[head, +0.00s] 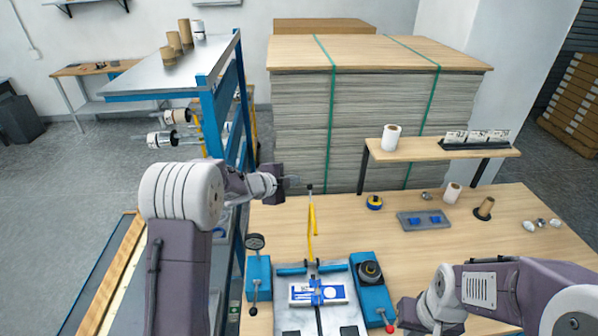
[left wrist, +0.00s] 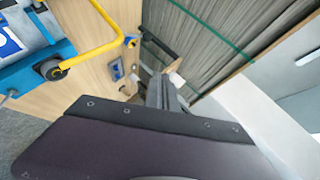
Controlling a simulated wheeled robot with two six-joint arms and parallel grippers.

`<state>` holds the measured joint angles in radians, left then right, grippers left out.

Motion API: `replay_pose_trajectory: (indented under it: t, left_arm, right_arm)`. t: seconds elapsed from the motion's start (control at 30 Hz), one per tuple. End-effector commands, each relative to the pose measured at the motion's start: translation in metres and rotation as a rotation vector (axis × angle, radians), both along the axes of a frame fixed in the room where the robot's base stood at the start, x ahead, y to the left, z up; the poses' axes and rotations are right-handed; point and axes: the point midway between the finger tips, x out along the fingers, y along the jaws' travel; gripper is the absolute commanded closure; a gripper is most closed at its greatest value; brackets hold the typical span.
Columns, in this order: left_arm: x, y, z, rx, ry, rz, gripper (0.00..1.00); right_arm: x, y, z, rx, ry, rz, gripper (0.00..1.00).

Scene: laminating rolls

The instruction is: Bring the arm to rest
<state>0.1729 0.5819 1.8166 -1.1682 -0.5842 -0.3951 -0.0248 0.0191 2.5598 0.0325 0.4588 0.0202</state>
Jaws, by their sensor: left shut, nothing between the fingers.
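My left arm (head: 180,250) rises at the left of the head view. Its left gripper (head: 292,181) is shut and empty, held in the air above the table's far left edge, near the yellow upright handle (head: 311,230) and apart from it. In the left wrist view the same gripper (left wrist: 168,92) shows its fingers together with nothing between them. My right arm (head: 500,285) comes in low from the right. Its right gripper (head: 402,314) is close to the blue machine's right side, by a red knob (head: 390,329); its fingers are not clear.
The laminating machine (head: 320,300) stands at the table's front. A blue-framed rack (head: 215,110) holds rolls at left. A strapped sheet stack (head: 300,130) stands behind. A raised shelf (head: 430,148) holds a white roll (head: 391,137). A grey tray (head: 423,220) lies on the table (head: 350,240).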

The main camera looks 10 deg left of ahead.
Motion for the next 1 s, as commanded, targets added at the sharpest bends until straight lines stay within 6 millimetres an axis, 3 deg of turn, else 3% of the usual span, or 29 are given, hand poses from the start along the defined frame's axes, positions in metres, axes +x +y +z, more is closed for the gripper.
replay_pose_trajectory:
  t: [0.17,0.27,0.33,0.47,0.6,0.7,0.83,0.9,1.0]
  left_arm:
    - [0.001,-0.009,-0.005,0.003,-0.017,-0.017,1.0]
    - [-0.011,-0.036,0.005,-0.008,-0.076,-0.044,1.0]
    - [-0.034,-0.038,-0.006,-0.076,-0.037,0.07,1.0]
    - [-0.096,-0.005,-0.061,-0.242,0.209,0.447,1.0]
    - [-0.184,0.02,-0.13,-0.387,0.513,0.817,1.0]
    - [-0.252,0.025,-0.166,-0.461,0.734,1.059,1.0]
    - [-0.315,0.021,-0.192,-0.509,0.947,1.285,1.0]
    - [-0.334,0.017,-0.196,-0.526,1.017,1.363,1.0]
    - [-0.344,0.016,-0.197,-0.529,1.054,1.415,1.0]
  right_arm:
    - [0.0,0.0,-0.014,0.0,0.0,0.0,1.0]
    - [0.0,0.0,-0.048,0.0,0.0,0.0,1.0]
    - [0.0,0.0,-0.073,0.0,0.001,0.0,1.0]
    - [0.0,0.0,-0.094,0.0,0.001,0.0,1.0]
    - [0.0,0.0,-0.104,0.0,0.0,0.0,1.0]
    - [0.0,0.0,-0.103,0.0,0.0,0.0,1.0]
    - [0.0,0.0,-0.101,0.0,0.0,0.0,1.0]
    - [0.0,0.0,-0.101,0.0,0.0,0.0,1.0]
    - [0.0,0.0,-0.101,0.0,0.0,0.0,1.0]
